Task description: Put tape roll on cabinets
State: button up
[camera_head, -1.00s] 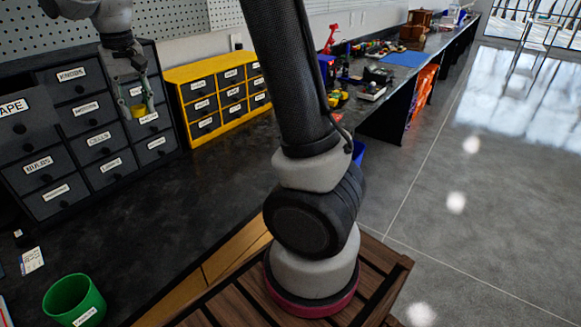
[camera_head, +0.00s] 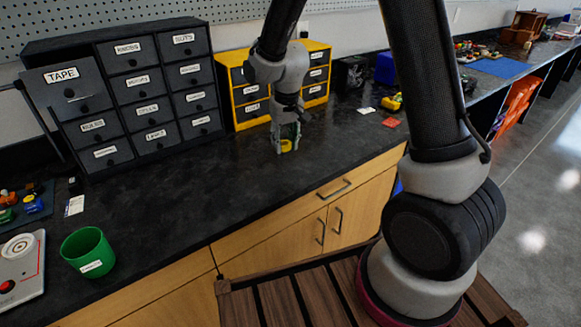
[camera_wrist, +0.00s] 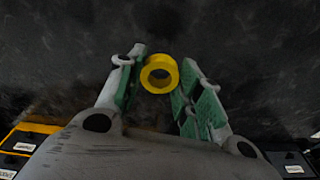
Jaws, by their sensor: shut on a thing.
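The yellow tape roll (camera_wrist: 160,59) is a small ring between the green-padded fingers of my gripper (camera_wrist: 163,75) in the wrist view. In the head view my gripper (camera_head: 287,138) points down over the black countertop, in front of the yellow drawer cabinet (camera_head: 250,107), shut on the tape roll (camera_head: 286,146). I cannot tell whether the roll touches the countertop. The wooden cabinets (camera_head: 300,232) are under this counter. A black drawer cabinet (camera_head: 150,92) stands to the left, with a drawer labelled TAPE (camera_head: 62,77) pulled out.
A green cup (camera_head: 88,252) stands at the front left, near a grey board (camera_head: 18,270) with a red button. Small red and white pieces (camera_head: 390,122) lie right of my gripper. The countertop (camera_head: 190,190) between the cup and my gripper is clear.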

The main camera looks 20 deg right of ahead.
aim_at(284, 170)
notch_tip(284, 170, down, 8)
jog(key=shift+f, duration=0.1)
jog(key=shift+f, duration=0.1)
dwell(0.3)
jog(key=o, duration=0.9)
jog(key=shift+c, duration=0.2)
